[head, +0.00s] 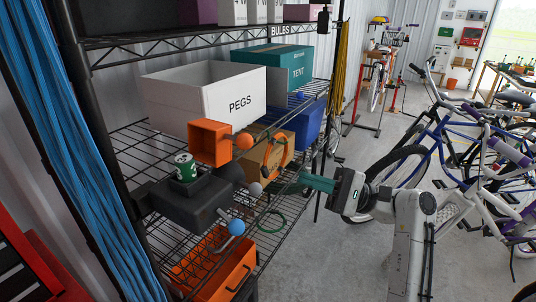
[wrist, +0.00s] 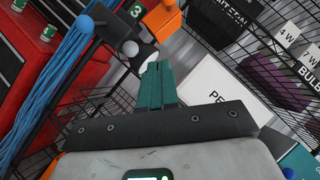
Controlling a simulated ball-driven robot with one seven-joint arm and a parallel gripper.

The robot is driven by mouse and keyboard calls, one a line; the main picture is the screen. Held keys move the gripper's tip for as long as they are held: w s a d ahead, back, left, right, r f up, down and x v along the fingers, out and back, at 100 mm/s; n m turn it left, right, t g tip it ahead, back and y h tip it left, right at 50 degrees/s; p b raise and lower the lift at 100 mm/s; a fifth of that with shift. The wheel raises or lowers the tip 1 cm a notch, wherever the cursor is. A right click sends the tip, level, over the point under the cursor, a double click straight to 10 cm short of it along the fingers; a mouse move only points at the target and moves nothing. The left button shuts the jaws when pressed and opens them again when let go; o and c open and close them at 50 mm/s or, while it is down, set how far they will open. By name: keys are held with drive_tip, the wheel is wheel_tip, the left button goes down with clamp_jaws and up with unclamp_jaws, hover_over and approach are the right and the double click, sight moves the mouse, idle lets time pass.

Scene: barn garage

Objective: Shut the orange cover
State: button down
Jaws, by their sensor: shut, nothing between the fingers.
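The orange cover (head: 209,143) appears as an orange open-faced box shape on the wire shelf, below the white PEGS box, with an orange ball knob (head: 243,141) at its right. It seems to stand open, though its hinge is hidden. In the wrist view the orange part (wrist: 162,22) is at the top, beyond the fingertips. My gripper (head: 304,178) has teal fingers pressed together, pointing left at the shelf. It is empty and apart from the cover, to its right and slightly lower. The wrist view also shows the shut fingers (wrist: 155,88).
A black box (head: 182,208) with a green can on top stands at left. A grey ball (head: 255,189) and blue ball (head: 236,227) stick out in front. A white PEGS box (head: 205,95) sits behind the cover. Bicycles (head: 470,150) stand at right; floor between is clear.

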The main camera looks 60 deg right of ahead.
drive_tip(key=s, duration=0.1)
drive_tip(key=p, duration=0.3)
approach(235, 139)
drive_tip(key=w+d+f, duration=0.2)
drive_tip(key=w, duration=0.2)
drive_tip(key=shift+y, duration=0.4)
drive_tip(key=shift+a+r+p, duration=0.25)
drive_tip(key=shift+a+r, duration=0.35)
drive_tip(key=shift+a, duration=0.2)
drive_tip(key=shift+a+r+p, duration=0.2)
drive_tip(key=shift+a+r, duration=0.45)
drive_tip(key=shift+a, duration=0.2)
